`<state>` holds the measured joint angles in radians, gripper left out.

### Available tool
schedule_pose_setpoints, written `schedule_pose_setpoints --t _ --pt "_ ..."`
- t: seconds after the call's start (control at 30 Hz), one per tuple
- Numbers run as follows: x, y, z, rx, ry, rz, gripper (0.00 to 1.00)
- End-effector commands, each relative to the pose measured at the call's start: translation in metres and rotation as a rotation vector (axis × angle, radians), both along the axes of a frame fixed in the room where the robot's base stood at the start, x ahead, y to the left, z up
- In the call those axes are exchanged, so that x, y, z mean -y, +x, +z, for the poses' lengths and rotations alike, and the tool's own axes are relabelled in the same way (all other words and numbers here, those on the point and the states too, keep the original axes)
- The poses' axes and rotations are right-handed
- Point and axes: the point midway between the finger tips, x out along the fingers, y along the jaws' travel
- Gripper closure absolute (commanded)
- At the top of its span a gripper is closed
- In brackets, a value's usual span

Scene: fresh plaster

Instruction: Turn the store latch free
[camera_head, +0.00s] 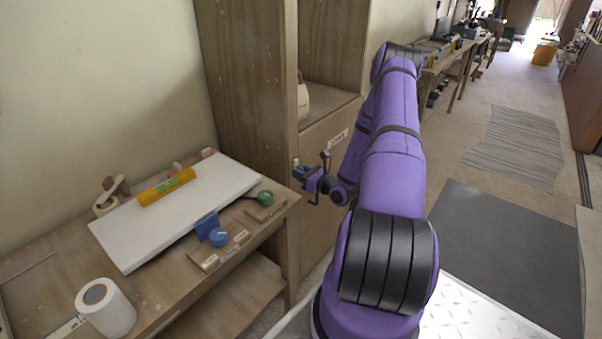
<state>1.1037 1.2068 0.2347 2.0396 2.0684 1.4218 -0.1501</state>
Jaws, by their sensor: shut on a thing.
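The tall wooden cupboard (247,75) stands left of my arm, with a lower door (325,165) that bears a small white label (338,137). My gripper (306,179) is at the left edge of this door, below the open shelf. It is shut on a small blue piece (299,171), which appears to be the store latch. The fingers and wrist hide part of the latch, and its exact angle cannot be told. The door looks closed.
The floor at right has a dark mat (500,250) and is mostly clear.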

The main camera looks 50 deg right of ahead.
Motion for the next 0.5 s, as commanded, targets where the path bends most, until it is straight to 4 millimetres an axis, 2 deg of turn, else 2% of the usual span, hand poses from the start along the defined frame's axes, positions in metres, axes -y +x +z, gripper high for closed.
schedule_pose_setpoints --t 0.5 --pt "-0.0009 -0.0016 -0.002 -0.001 -0.052 -0.001 0.98"
